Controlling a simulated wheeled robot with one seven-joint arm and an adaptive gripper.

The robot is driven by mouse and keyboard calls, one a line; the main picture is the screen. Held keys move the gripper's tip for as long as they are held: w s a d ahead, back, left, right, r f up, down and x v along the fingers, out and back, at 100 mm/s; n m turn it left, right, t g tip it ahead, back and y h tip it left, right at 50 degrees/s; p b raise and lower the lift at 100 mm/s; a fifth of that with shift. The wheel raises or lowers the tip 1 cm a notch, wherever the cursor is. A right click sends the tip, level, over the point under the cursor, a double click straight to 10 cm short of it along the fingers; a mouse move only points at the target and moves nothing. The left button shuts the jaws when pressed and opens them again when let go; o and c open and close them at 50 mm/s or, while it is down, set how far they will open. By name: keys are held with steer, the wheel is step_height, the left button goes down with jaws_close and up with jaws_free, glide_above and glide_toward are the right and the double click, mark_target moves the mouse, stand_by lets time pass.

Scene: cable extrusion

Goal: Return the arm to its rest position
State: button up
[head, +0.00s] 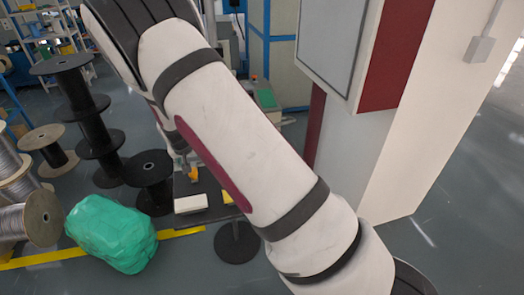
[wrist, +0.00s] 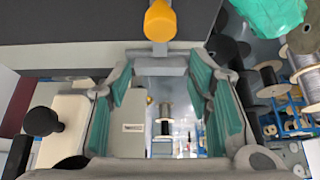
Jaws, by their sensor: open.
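My arm (head: 235,130) crosses the middle of the head view, a white limb with dark bands and a dark red stripe. It hides much of what lies behind it, and the gripper can hardly be made out there. In the wrist view my gripper (wrist: 162,64) is open, its green-padded fingers spread apart with nothing held between them. An orange rounded piece (wrist: 160,20) shows just beyond the fingertips. An orange piece (head: 193,174) also shows in the head view beside the arm, above a small dark table (head: 213,187).
A white block (head: 190,204) lies on the dark table. A green wrapped bundle (head: 112,234) and black spools (head: 150,175) stand on the floor at left. A white pillar (head: 405,110) with a wall cabinet (head: 335,45) rises at right. Grey floor at far right is clear.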

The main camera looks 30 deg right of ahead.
steer(key=shift+r, duration=0.55)
steer(key=shift+r, duration=0.15)
steer(key=s+d+r+y, duration=0.1)
steer(key=s+r, duration=0.7)
steer(key=r, duration=0.3)
steer(key=s+d+r+y, duration=0.1)
steer(key=s+r, duration=0.8)
steer(key=r, duration=0.2)
steer(key=s+d+r+n, duration=0.1)
steer(key=s+r, duration=0.2)
steer(key=s, duration=0.9)
steer(key=s+d+r+n, duration=0.1)
steer(key=s+r+n, duration=0.1)
steer(key=s, duration=1)
steer(key=shift+v, duration=0.85)
